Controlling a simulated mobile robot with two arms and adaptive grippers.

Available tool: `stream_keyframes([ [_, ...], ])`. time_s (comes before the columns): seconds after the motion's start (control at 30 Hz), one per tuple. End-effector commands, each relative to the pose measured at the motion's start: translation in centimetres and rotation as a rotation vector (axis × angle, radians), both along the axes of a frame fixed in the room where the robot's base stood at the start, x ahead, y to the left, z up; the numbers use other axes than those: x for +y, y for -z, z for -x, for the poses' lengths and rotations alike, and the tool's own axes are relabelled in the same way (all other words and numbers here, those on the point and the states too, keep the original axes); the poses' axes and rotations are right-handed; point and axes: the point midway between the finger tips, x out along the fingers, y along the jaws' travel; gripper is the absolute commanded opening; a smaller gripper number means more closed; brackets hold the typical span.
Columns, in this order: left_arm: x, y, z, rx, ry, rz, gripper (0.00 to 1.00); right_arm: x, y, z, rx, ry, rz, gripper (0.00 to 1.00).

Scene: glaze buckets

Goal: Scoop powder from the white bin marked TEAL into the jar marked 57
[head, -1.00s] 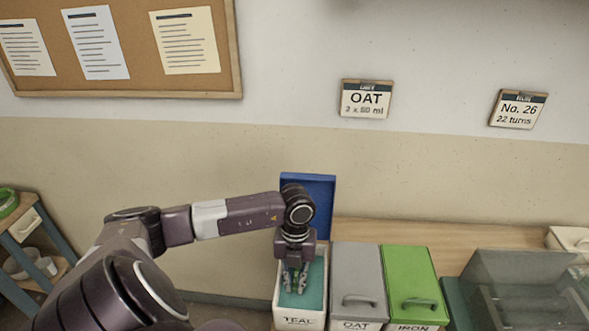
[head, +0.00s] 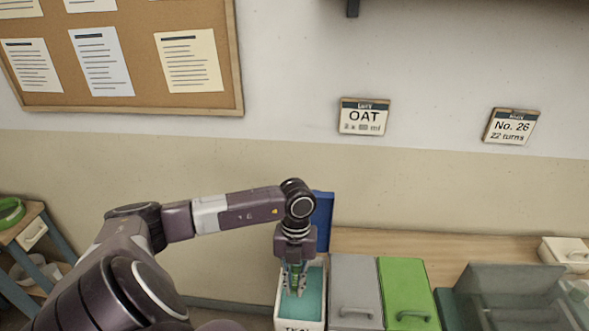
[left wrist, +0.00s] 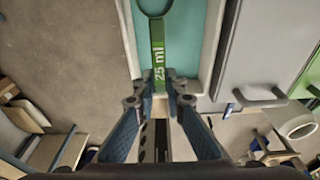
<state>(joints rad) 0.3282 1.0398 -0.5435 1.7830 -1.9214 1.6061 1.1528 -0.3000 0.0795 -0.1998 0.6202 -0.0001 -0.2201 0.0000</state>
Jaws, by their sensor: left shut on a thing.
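The white bin marked TEAL (head: 280,309) stands open in the head view, its label cut by the lower edge. Teal powder (head: 312,298) lies in it, and its blue lid (head: 323,220) stands up behind. My left gripper (head: 298,290) points down over the bin. It is shut on a green scoop (left wrist: 158,52) with "25 ml" on its handle. The scoop's round cup is cut by the top of the left wrist view, and I cannot tell what is in it. My right gripper and the jar marked 57 are not in view.
A grey-lidded bin (head: 353,285) and a green-lidded bin (head: 404,288) stand shut right of the white bin. A clear grey box (head: 505,285) stands further right. A wooden shelf unit (head: 28,222) is at the far left. The wall holds cards and a corkboard (head: 130,100).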

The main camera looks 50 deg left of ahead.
Motion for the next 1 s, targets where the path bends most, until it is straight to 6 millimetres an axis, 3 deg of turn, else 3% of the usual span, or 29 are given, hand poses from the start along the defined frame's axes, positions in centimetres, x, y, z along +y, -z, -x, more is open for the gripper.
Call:
stream_keyframes([
  [0.43, -1.3, -2.5, 1.6, -0.044, 0.003, -0.039, 0.0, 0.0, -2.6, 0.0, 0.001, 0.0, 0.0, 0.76],
  [1.0, -3.1, -4.4, 3.7, -0.133, 0.001, -0.114, 0.0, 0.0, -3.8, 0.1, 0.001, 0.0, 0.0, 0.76],
])
